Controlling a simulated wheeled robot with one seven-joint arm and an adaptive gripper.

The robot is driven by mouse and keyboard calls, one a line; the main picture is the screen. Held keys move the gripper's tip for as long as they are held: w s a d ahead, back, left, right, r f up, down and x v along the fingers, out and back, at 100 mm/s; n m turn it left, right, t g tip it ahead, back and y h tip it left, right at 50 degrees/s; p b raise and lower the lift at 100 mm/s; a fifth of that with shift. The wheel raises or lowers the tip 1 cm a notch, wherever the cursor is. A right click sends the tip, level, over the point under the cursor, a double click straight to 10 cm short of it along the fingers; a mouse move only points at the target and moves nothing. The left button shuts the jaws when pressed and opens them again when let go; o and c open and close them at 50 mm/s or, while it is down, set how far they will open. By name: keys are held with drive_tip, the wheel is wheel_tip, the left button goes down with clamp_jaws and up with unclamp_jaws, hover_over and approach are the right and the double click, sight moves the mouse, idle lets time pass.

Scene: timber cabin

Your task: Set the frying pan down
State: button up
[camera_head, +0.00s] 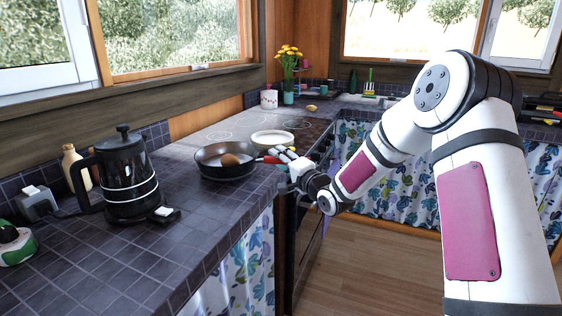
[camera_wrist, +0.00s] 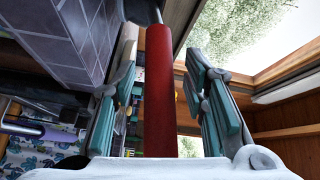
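The dark frying pan (camera_head: 212,168) sits level on the tiled counter beside the cooktop, with a brown, egg-like item (camera_head: 230,160) in it. It appears to rest on the counter. Its red handle (camera_head: 270,160) points right toward my gripper (camera_head: 284,154). In the wrist view the red handle (camera_wrist: 158,90) runs lengthwise between the two fingers of my gripper (camera_wrist: 165,95). The fingers stand apart, with a visible gap on each side of the handle. Only a small part of the pan shows at the top of the wrist view.
A black kettle (camera_head: 127,175) stands on the counter at left, with a bottle (camera_head: 76,167) behind it. A white plate (camera_head: 272,137) lies on the cooktop (camera_head: 222,131) just behind the pan. Yellow flowers (camera_head: 288,56) stand in the corner. Counter between kettle and pan is clear.

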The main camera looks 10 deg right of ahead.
drive_tip(key=shift+r, duration=0.15)
drive_tip(key=s+d+r+n+g+h, duration=0.1)
drive_tip(key=s+d+n+g+h, duration=0.15)
drive_tip(key=s, duration=0.75)
drive_tip(key=s+d+r+n+g+h+p, duration=0.1)
drive_tip(key=s+d+r+n+g+h, duration=0.2)
drive_tip(key=s, duration=0.7)
drive_tip(key=s+d+n+g+h, duration=0.1)
drive_tip(key=s+n+g+h, duration=0.2)
drive_tip(key=s, duration=0.6)
drive_tip(key=s+a+n+g+y, duration=0.1)
drive_tip(key=s+a+g, duration=0.1)
drive_tip(key=s, duration=1.2)
drive_tip(key=s+a+n+g+y, duration=0.1)
drive_tip(key=s+g, duration=0.4)
drive_tip(key=s, duration=0.9)
drive_tip(key=shift+a+r+n, duration=0.3)
drive_tip(key=shift+a+n, duration=0.15)
drive_tip(key=shift+a, duration=0.65)
drive_tip(key=shift+r+y+p, duration=0.1)
drive_tip(key=shift+y+p, duration=0.15)
drive_tip(key=shift+p, duration=0.05)
